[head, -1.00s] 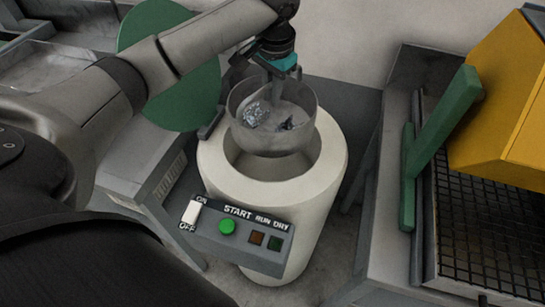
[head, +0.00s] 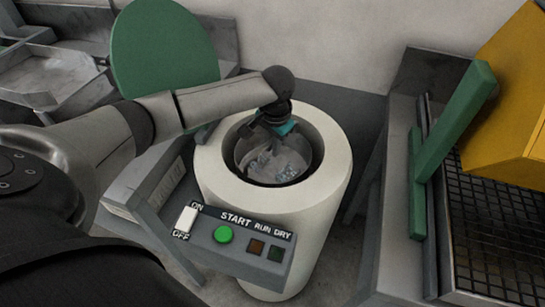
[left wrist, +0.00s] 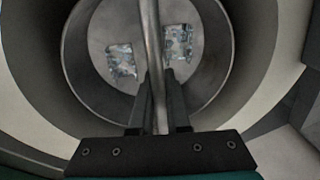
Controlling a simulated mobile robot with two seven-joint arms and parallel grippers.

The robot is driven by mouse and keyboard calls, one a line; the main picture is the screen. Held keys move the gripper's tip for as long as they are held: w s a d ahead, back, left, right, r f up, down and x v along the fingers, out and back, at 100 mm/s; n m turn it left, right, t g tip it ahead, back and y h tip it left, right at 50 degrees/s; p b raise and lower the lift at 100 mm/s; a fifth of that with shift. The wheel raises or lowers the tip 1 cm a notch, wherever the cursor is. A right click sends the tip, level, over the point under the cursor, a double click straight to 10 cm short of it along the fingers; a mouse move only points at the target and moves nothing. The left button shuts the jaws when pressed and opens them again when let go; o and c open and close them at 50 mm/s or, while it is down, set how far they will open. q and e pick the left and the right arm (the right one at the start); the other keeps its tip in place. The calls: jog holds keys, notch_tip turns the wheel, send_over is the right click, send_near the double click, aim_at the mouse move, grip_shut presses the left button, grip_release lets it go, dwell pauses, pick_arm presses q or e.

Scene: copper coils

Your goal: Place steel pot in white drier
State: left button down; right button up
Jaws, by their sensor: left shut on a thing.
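The steel pot (head: 273,170) is inside the round opening of the white drier (head: 330,173), with its rim below the drier's top. Some shiny bluish pieces (head: 262,164) lie on the pot's floor. My left gripper (head: 277,133) reaches down into the opening and is shut on the pot's thin bar. In the left wrist view the fingers (left wrist: 160,115) close around this bar, which crosses over the pot (left wrist: 100,75). Whether the pot touches the drier's floor is hidden. My right gripper is not in view.
A control panel (head: 215,250) with a white switch, a green button and two small lamps is fixed to the drier's front. A green disc (head: 165,55) stands behind left. A grey bench with a black grid (head: 490,225) and a yellow housing (head: 510,85) stand at right.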

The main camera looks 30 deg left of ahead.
aim_at(271, 166)
pick_arm(q)
notch_tip(271, 166, down, 3)
jog(key=shift+r+b, duration=0.1)
jog(key=shift+b, duration=0.35)
jog(key=shift+f, duration=0.45)
jog(key=c, duration=0.9)
grip_release()
jog(key=shift+f, duration=0.1)
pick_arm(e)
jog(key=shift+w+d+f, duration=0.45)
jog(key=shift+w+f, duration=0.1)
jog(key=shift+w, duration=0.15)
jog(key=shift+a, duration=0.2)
